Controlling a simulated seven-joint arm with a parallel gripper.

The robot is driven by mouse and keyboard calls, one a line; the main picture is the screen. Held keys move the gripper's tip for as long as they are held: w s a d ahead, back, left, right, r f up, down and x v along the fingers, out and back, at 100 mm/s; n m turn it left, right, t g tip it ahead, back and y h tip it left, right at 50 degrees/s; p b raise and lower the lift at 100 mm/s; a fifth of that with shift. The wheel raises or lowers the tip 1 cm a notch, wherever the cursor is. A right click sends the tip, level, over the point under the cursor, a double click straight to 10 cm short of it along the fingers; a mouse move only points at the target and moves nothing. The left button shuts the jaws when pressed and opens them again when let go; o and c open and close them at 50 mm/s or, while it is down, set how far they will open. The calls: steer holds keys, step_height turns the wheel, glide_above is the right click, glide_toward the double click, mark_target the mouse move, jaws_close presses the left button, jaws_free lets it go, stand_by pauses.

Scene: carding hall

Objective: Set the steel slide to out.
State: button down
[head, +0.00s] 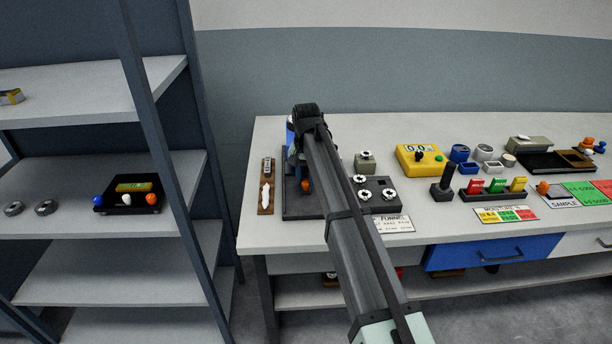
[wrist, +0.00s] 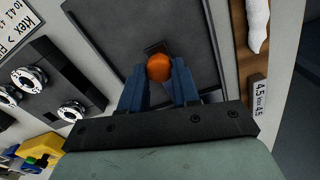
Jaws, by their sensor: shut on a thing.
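The orange knob (wrist: 160,67) sits between the two blue fingers of my gripper (wrist: 160,82) in the wrist view, and the fingers are closed on it. It stands over a small dark piece on a dark grey panel (wrist: 107,22). I take the knob to be the handle of the steel slide; the slide's own body is mostly hidden, and its position cannot be told. In the head view the dark panel (head: 293,211) lies at the bench's left end. A bit of the orange knob (head: 306,185) shows beside my arm, which hides most of the gripper.
A brown board with a white piece (head: 266,193) lies just left of the panel. A dark box with round metal knobs (head: 377,181) stands to its right, with a FUNNEL card (head: 394,224) in front. A yellow meter (head: 419,158) stands farther right. Dark-framed shelves stand left of the bench.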

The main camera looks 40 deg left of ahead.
steer(key=s+d, duration=0.7)
steer(key=shift+s+d, duration=0.3)
steer(key=shift+d, duration=0.05)
steer(key=c, duration=0.8)
jaws_free()
step_height(320, 180, up, 14)
steer(key=shift+f, duration=0.1)
